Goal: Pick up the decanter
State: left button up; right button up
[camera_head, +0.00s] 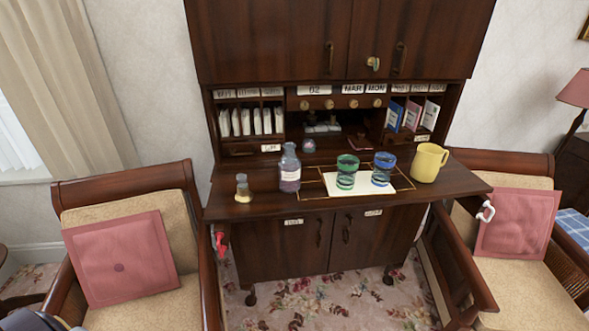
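A glass bottle (290,172) with a pale label and purplish contents stands upright on the desk's writing surface, left of centre; it looks like the decanter. A smaller clear glass vessel (243,190) with an amber base stands to its left, near the desk's left edge. Nothing touches the bottle. Neither of my grippers is in view.
A green glass (346,172), a blue glass (383,170) and a yellow mug (428,163) stand right of the bottle on the desk (320,207). Armchairs with pink cushions flank the desk, left (120,258) and right (515,222). Shelves with books rise behind.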

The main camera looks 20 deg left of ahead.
aim_at(290, 167)
jog(key=i+l+u, duration=0.15)
jog(key=l+u, duration=0.15)
jog(key=i+l+u, duration=0.1)
jog(key=l+u, duration=0.2)
jog(key=l, duration=0.2)
jog(key=l+u, duration=0.3)
jog(key=l, duration=0.15)
jog(key=k+l+u, duration=0.2)
jog(key=u, duration=0.15)
jog(key=k+l+u, duration=0.35)
jog(key=i, duration=0.05)
